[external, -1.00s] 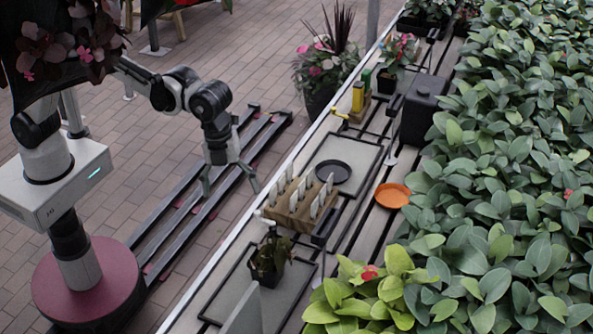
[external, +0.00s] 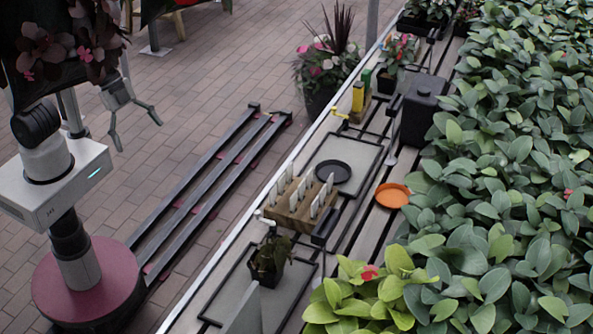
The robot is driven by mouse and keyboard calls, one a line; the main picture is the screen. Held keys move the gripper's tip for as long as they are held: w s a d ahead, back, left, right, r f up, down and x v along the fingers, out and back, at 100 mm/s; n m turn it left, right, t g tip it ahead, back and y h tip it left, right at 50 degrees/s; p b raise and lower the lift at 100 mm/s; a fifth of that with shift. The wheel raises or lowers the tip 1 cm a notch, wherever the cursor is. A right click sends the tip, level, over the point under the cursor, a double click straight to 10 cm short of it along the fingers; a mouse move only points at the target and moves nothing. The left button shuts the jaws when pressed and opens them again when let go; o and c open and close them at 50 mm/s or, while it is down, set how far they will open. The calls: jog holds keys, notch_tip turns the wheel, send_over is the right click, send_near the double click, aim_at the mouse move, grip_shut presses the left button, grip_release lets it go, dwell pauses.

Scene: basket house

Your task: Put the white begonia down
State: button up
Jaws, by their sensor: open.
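A small plant in a black pot (external: 268,262) stands upright on the near grey tray (external: 243,295) of the bench. It has dark green and brownish leaves; I see no white flower on it, so I cannot tell whether it is the white begonia. My gripper (external: 138,137) is open and empty at the upper left, over the brick floor and well away from the bench. Part of my arm is hidden behind a dark hanging plant (external: 65,45) in the foreground.
A wooden block with white labels (external: 300,205), a black saucer (external: 333,171) and an orange saucer (external: 392,195) are on the bench. A black box (external: 422,110) stands farther back. Dense foliage (external: 520,160) fills the right side.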

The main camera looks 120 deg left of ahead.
jog(key=s+f+n+t, duration=0.2)
jog(key=s+f+n, duration=0.2)
jog(key=s, duration=0.9)
notch_tip(320, 180, down, 3)
jog(key=shift+s+n, duration=0.25)
jog(key=shift+n, duration=0.05)
